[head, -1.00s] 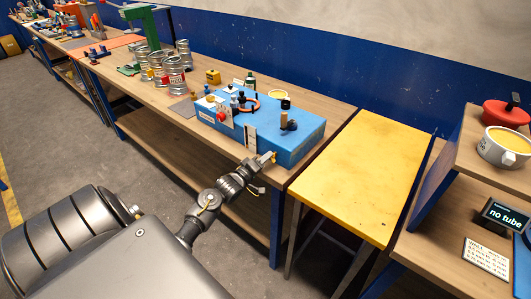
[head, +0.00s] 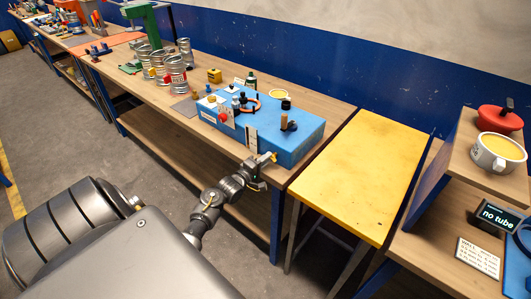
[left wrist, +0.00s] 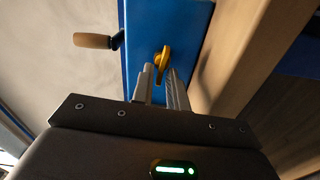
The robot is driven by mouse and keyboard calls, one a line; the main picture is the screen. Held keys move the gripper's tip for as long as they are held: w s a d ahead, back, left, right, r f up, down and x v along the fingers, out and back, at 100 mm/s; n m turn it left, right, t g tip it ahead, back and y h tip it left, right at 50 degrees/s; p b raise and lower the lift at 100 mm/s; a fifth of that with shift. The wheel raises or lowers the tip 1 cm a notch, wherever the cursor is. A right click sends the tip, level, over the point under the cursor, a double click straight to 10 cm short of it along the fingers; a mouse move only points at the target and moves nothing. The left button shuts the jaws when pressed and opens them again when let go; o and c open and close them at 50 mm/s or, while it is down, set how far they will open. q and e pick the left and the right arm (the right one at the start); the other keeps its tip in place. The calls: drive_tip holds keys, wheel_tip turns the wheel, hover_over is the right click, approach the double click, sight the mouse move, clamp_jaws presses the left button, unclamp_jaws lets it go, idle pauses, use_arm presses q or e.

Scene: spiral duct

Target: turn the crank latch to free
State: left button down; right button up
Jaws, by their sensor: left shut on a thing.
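A blue box (head: 290,152) sits on the wooden bench near its right end. A small yellow latch lever (left wrist: 163,57) is on the blue face in the left wrist view. My left gripper (head: 267,158) is at the box's near side in the head view. Its two fingers (left wrist: 161,82) are shut on the lower part of the yellow lever, which they partly hide. A crank with a wooden knob (left wrist: 92,41) on a black arm stands out from the box; its knob also shows on top in the head view (head: 284,117). My right gripper is not in view.
Knobs, a red button (head: 222,117) and a white plate (head: 251,139) are on the box. Several cans (head: 176,74) stand left on the bench. A yellow table (head: 360,175) is right, clear on top. A shelf beyond holds a mug (head: 497,152) and a "no tube" display (head: 499,216).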

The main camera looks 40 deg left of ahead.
use_arm(q)
drive_tip(key=c, duration=1.6)
unclamp_jaws()
drive_tip(key=shift+a, duration=0.1)
drive_tip(key=s+b, duration=0.2)
drive_tip(key=s, duration=0.9)
drive_tip(key=shift+w, duration=0.1)
